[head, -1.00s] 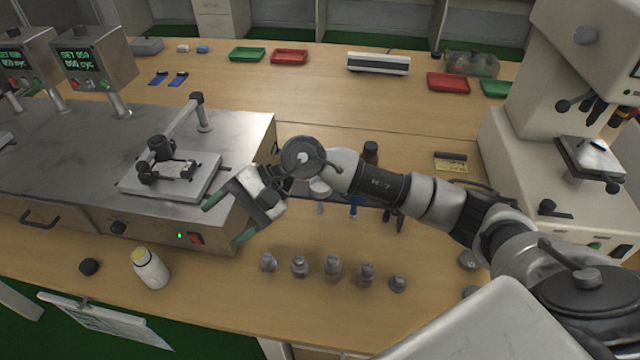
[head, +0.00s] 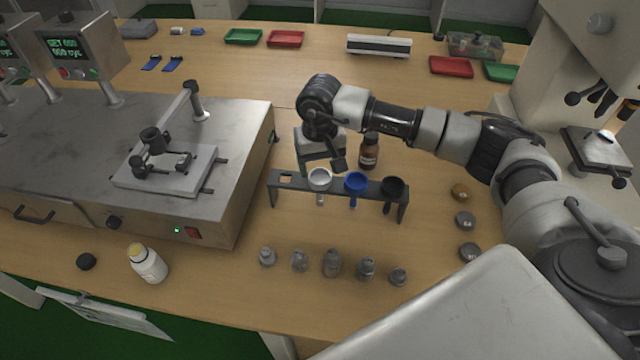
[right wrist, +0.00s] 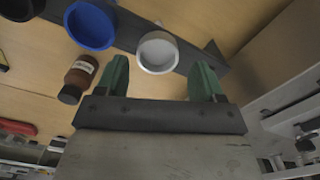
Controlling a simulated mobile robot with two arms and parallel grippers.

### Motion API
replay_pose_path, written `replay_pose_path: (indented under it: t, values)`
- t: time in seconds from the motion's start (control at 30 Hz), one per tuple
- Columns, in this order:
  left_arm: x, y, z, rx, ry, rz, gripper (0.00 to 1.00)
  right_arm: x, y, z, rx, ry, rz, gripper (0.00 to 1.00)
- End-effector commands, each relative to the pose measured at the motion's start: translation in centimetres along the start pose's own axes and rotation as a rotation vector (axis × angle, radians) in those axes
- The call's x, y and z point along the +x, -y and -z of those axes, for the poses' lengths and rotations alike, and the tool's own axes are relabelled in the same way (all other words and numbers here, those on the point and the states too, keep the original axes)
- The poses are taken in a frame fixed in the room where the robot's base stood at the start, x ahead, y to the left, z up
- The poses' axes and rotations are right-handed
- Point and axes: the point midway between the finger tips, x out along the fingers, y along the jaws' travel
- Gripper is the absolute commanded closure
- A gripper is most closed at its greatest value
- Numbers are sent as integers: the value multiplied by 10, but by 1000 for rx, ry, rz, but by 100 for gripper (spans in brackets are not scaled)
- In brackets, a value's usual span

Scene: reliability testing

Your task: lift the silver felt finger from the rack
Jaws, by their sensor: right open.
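The dark rack (head: 384,187) stands on the wooden table. The silver felt finger (head: 320,180), a pale round cup with a stem below, sits upright in it, left of a blue one (head: 355,183) and a black one (head: 392,188). My right gripper (head: 321,166) is just behind and above the silver finger. In the right wrist view my right gripper (right wrist: 160,76) has its green fingers spread and empty. The silver finger (right wrist: 157,52) shows there between and slightly beyond the tips; contact cannot be told. My left gripper is out of view.
A brown bottle (head: 369,151) stands close behind the rack, right of my gripper. A large metal-topped tester (head: 75,135) lies to the left. Several grey weights (head: 331,263) stand in a row in front. The rack's left slot (head: 286,179) is empty.

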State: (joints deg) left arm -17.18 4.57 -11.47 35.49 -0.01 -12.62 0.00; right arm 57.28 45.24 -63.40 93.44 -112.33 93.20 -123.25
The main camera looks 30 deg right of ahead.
Motion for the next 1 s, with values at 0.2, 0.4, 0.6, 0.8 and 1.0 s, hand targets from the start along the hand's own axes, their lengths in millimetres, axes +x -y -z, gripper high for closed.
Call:
replay_pose_path:
  t: [0.2,0.4,0.6,0.8,1.0]
  values:
    - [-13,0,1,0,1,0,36,32,-2,4,1,6,-1,32]
    - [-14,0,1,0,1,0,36,47,-2,4,-1,2,-1,32]
    - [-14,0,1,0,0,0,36,48,-2,4,0,1,0,33]
    - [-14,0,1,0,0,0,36,47,-2,4,0,1,0,64]
    - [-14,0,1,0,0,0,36,47,-2,5,0,1,1,69]
